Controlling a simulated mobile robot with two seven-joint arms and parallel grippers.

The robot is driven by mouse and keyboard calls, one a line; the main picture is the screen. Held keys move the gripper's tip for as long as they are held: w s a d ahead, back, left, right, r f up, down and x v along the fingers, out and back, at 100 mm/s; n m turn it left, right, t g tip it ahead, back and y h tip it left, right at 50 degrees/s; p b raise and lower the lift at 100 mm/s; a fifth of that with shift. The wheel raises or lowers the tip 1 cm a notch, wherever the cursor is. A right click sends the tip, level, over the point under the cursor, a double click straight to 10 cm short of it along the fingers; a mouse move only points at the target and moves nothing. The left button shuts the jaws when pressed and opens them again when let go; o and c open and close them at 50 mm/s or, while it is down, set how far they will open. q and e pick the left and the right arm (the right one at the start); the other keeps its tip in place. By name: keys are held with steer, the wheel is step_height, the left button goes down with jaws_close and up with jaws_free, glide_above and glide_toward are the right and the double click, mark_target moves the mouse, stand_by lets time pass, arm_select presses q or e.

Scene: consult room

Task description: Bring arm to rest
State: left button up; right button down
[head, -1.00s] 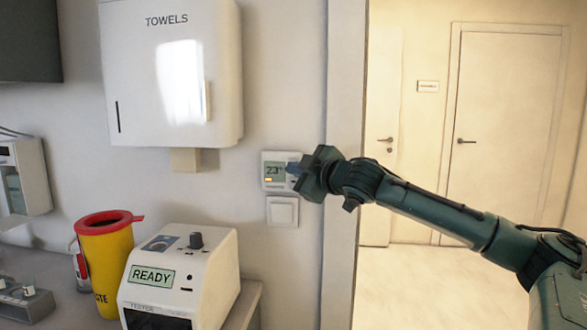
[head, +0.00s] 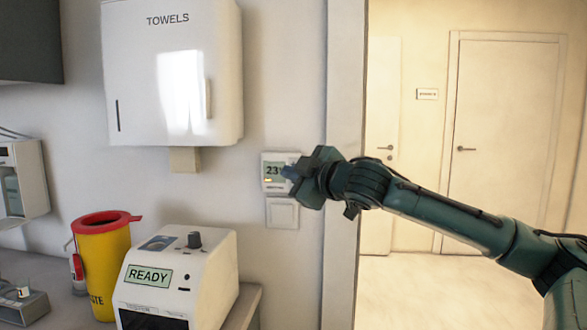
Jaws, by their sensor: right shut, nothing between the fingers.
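My right arm reaches in from the right edge of the head view. My right gripper (head: 292,174) is shut and empty, in front of the right side of the wall thermostat (head: 270,184). The thermostat is a small white unit with a lit display reading 23; the gripper hides its right part. I cannot tell whether the fingertips touch it. My left gripper is not in view.
A white wall switch (head: 282,214) sits below the thermostat. A towel dispenser (head: 172,75) hangs at upper left. A white device reading READY (head: 195,265) and a yellow waste bin (head: 103,265) stand on the counter. An open doorway (head: 415,285) lies behind my arm.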

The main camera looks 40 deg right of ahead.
stand_by(0.6)
